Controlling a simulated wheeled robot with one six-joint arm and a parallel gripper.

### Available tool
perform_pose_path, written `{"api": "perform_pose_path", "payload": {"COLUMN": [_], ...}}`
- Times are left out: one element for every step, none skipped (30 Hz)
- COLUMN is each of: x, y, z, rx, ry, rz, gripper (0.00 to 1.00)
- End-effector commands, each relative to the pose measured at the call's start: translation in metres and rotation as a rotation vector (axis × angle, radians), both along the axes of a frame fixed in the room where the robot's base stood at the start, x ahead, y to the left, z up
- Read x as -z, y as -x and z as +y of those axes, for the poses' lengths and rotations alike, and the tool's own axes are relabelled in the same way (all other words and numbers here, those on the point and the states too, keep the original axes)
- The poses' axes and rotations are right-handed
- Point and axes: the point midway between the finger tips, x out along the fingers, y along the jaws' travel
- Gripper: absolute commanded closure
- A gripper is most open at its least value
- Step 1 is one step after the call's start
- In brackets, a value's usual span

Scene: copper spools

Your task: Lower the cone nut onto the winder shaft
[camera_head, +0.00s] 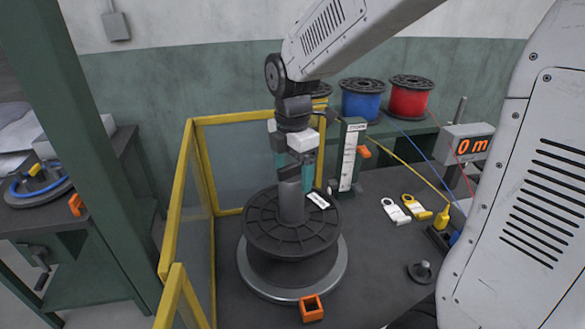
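My gripper (293,175) is above the middle of the black spool, its teal fingers on either side of a grey piece that looks like the cone nut (291,174). The fingers appear closed on this piece, partly covering it. Directly below, a grey upright cylinder (291,208) rises from the spool's hub, where the winder shaft is. The border between nut and shaft is hard to make out, and I cannot tell whether they touch. The black spool (264,232) lies flat on a round metal plate (336,278). A white label sits on its upper flange.
A yellow-framed guard (187,200) stands close on the left and behind. A green post gauge (349,157) stands behind right. An orange square piece (312,308) is at the front. Padlock-shaped tags (396,211) and a dark knobbed disc (421,271) lie on the right.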

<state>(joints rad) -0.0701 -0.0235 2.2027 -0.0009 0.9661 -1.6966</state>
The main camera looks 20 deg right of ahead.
Motion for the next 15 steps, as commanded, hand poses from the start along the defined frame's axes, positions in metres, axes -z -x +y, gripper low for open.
{"api": "perform_pose_path", "payload": {"x": [0.0, 0.0, 0.0, 0.0, 0.0, 0.0, -0.001, -0.003, -0.007, -0.01, -0.015, -0.022, -0.027, -0.032, -0.04], "y": [0.0, 0.0, 0.0, 0.0, 0.0, 0.0, 0.0, 0.0, 0.0, 0.0, 0.0, 0.0, -0.001, -0.001, -0.001], "z": [0.0, 0.0, 0.0, 0.0, 0.0, 0.0, 0.0, 0.0, 0.0, 0.0, 0.0, 0.0, 0.0, 0.0, 0.0], "rx": [0.0, 0.0, 0.0, 0.0, 0.0, 0.0, 0.0, 0.0, 0.0, 0.0, 0.0, 0.0, 0.0, 0.0, 0.0], "ry": [0.0, 0.0, 0.0, 0.0, 0.0, 0.0, 0.0, 0.0, 0.0, 0.0, 0.0, -0.001, -0.001, -0.001, -0.001], "rz": [0.0, 0.0, 0.001, 0.001, 0.002, 0.001, 0.001, 0.0, 0.0, 0.0, -0.001, -0.003, -0.004, -0.003, -0.003], "gripper": [0.21, 0.21, 0.21, 0.21, 0.21, 0.21, 0.21, 0.21, 0.21, 0.21, 0.21, 0.21, 0.21, 0.21, 0.21]}}
